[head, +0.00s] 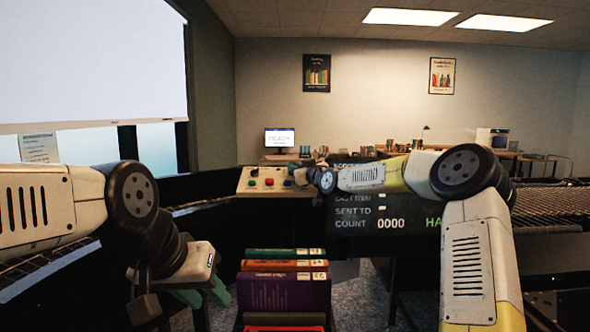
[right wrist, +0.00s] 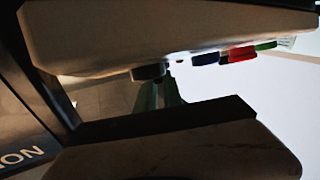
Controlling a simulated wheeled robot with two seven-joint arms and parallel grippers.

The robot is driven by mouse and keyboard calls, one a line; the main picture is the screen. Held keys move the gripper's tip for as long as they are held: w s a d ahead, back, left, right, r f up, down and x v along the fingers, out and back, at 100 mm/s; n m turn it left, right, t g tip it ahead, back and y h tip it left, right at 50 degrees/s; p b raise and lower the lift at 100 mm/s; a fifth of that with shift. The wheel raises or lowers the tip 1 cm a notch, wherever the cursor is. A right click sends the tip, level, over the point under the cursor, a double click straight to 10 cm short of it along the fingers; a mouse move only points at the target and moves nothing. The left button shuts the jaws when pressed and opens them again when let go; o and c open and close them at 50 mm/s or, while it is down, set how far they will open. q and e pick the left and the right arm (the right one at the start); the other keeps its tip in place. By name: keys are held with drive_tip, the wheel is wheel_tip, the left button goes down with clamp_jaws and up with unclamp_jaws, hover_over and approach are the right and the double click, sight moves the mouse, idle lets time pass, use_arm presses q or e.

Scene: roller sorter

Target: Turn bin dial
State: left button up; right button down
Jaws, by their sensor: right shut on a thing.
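The beige control panel (head: 253,188) stands ahead in the head view, with green, red and blue buttons. My right gripper (head: 304,168) is at the panel's right end and covers that part in the head view. The green fingers of my right gripper (right wrist: 159,90) are shut at the dial; the exact contact is dim. My left gripper (head: 198,296), with green fingers, hangs low at the left, away from the panel; its finger gap is unclear.
A stack of books (head: 285,289) stands at the front centre between my arms. A dark display (head: 360,218) reading COUNT 0000 is right of the panel, partly behind my right arm. Roller conveyors run at the left and right (head: 552,203).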

drive_tip(key=shift+a, duration=0.1)
drive_tip(key=shift+s+a+m+t+h, duration=0.15)
drive_tip(key=shift+m+t+h, duration=0.15)
drive_tip(key=shift+m+h, duration=0.25)
drive_tip(key=shift+a+m+t+h, duration=0.1)
drive_tip(key=shift+m+t+h, duration=0.2)
drive_tip(key=shift+m+h, duration=0.25)
drive_tip(key=m+h, duration=0.2)
drive_tip(key=h, duration=0.1)
drive_tip(key=m+t+h, duration=0.1)
drive_tip(key=m+h, duration=0.2)
drive_tip(key=shift+a+f, duration=0.1)
drive_tip(key=shift+a, duration=0.1)
drive_tip(key=m+h, duration=0.4)
drive_tip(key=h, duration=0.1)
drive_tip(key=shift+m+g, duration=0.3)
drive_tip(key=shift+m+g+h, duration=1.2)
drive_tip(key=shift+m+h, duration=0.7)
drive_tip(key=shift+h, duration=0.2)
drive_tip(key=c, duration=1.5)
unclamp_jaws()
